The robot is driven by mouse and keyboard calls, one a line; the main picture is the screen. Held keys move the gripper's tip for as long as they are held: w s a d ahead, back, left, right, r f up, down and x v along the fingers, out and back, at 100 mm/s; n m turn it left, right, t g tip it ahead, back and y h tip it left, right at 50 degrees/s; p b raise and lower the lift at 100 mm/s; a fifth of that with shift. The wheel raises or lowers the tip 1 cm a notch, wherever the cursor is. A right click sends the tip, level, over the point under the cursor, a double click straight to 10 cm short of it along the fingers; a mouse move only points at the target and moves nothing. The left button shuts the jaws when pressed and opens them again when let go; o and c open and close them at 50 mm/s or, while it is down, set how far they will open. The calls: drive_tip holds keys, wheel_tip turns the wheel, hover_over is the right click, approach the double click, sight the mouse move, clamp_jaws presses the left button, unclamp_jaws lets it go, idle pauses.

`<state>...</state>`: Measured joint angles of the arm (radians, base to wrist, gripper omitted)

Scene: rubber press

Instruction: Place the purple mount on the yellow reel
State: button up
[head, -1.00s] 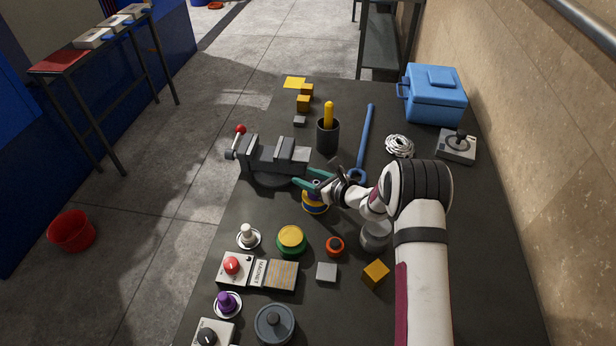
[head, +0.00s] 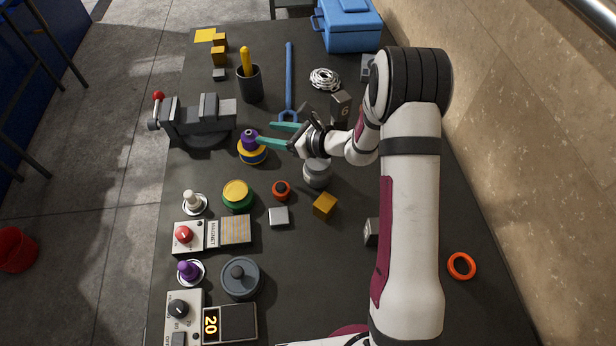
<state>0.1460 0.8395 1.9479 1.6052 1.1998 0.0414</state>
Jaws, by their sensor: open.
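A purple mount (head: 249,138) sits upright on top of a reel with yellow and blue bands (head: 253,155), in front of the vise. My gripper (head: 265,133) is open, its two teal fingers just to the right of the mount. The near fingertip looks very close to the mount; I cannot tell whether they touch. A yellow-topped green round piece (head: 237,193) stands nearer on the table. A purple knob-shaped piece on a silver disc (head: 189,271) stands at the near left.
A grey vise (head: 200,120) stands behind left of the reel. A black cup with a yellow stick (head: 249,84), a blue wrench (head: 289,80) and a grey cylinder (head: 317,174) are around my gripper. An orange ring (head: 461,265) lies at right on otherwise clear table.

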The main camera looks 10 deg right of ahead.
drive_tip(key=s+a+r+n+g, duration=0.2)
drive_tip(key=s+r+n+g, duration=0.2)
drive_tip(key=s+r+n, duration=0.5)
drive_tip(key=s+a+r+n+g, duration=0.2)
drive_tip(key=s+r+n+g, duration=0.2)
drive_tip(key=s, duration=0.9)
drive_tip(key=s+d+f+n+h, duration=0.1)
drive_tip(key=s+d+n+h, duration=0.6)
drive_tip(key=s+d, duration=0.4)
drive_tip(key=s+h, duration=0.1)
drive_tip(key=s, duration=0.2)
drive_tip(key=shift+s+d+g+h, duration=0.25)
drive_tip(key=shift+s+g+h, duration=0.05)
